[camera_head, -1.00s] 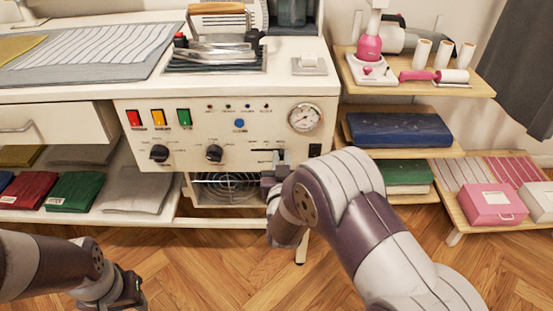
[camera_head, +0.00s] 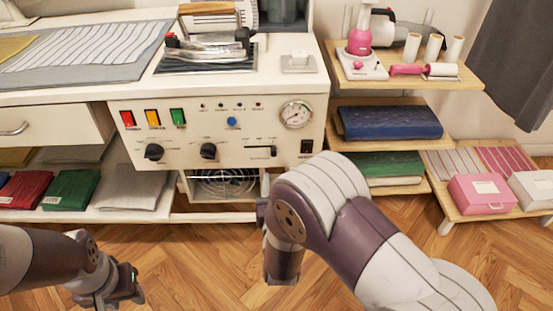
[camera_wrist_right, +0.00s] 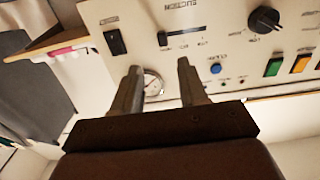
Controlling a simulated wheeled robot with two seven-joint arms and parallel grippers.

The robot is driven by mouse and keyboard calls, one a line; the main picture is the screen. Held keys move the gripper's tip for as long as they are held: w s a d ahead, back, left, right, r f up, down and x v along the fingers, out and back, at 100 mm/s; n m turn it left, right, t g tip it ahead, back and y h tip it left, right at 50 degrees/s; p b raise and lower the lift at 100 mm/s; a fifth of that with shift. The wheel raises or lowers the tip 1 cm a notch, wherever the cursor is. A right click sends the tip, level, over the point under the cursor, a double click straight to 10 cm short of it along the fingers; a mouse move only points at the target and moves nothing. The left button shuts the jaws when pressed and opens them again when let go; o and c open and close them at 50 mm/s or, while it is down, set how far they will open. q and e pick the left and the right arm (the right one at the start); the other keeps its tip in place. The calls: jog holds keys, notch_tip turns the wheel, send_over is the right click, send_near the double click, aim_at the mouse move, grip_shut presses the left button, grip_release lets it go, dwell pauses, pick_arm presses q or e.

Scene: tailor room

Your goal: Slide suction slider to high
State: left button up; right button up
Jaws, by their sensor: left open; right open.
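The suction slider (camera_head: 261,150) is a dark horizontal slot on the right part of the cream control panel (camera_head: 190,110). Its black knob (camera_head: 273,150) stands at the slot's right end. In the right wrist view, which is upside down, the slider (camera_wrist_right: 182,34) lies beyond the fingertips under its SUCTION label, with the knob (camera_wrist_right: 162,38) at the slot's left end. My right gripper (camera_wrist_right: 158,66) is open and empty, apart from the slider. In the head view its fingers are mostly hidden by my arm. My left gripper (camera_head: 128,288) is low at the left, off the panel.
A pressure gauge (camera_head: 296,114) and a black rocker switch (camera_head: 306,146) sit right of the slider. A rotary knob (camera_head: 208,151) is to its left, a blue button (camera_head: 232,121) above. Shelves with folded cloth (camera_head: 388,122) stand right of the machine. Floor in front is clear.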

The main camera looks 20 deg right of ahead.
jog(key=v, duration=0.4)
dwell(0.3)
